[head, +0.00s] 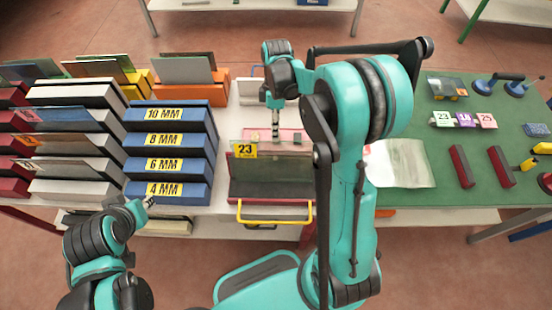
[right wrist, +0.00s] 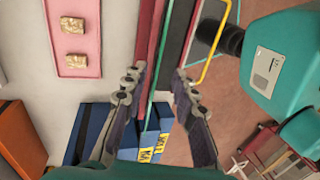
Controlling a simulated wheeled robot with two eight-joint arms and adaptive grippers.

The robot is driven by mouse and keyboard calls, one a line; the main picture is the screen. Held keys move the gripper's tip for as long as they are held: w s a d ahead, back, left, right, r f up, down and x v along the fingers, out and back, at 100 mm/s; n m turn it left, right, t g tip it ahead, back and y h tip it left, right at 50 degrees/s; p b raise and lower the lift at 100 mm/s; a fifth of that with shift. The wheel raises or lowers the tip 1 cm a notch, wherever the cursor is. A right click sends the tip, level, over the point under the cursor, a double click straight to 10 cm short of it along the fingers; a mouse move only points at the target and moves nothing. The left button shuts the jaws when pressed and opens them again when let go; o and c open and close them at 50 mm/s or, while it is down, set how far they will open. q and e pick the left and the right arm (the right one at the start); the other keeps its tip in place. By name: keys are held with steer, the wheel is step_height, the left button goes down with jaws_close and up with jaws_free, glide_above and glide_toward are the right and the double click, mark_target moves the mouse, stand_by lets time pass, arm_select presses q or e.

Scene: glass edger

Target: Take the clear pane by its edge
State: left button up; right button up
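A see-through, greenish pane (head: 271,168) stands on edge in a dark red holder with a yellow handle (head: 275,218); a yellow tag reading 23 (head: 244,149) shows at its upper left. My right gripper (head: 276,136) points down at the pane's top edge. In the right wrist view its two fingers (right wrist: 157,93) are spread apart, with the narrow upright edges of the pane and holder running up between and beyond them. I cannot tell whether either finger touches the pane. My left gripper (head: 148,202) is low at the left, away from the pane; its fingers are too small to read.
Blue slotted racks (head: 165,190) marked 4 to 10 MM stand left of the holder. A pink tray (right wrist: 73,35) lies behind it. A green mat (head: 450,140) at the right carries suction cups, number tags and dark red blocks. A clear sheet (head: 402,165) lies at the mat's left edge.

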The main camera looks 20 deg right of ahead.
mark_target(275, 147)
steer(key=b+x, duration=0.3)
steer(key=x, duration=0.5)
steer(key=shift+c, duration=0.3)
jaws_close()
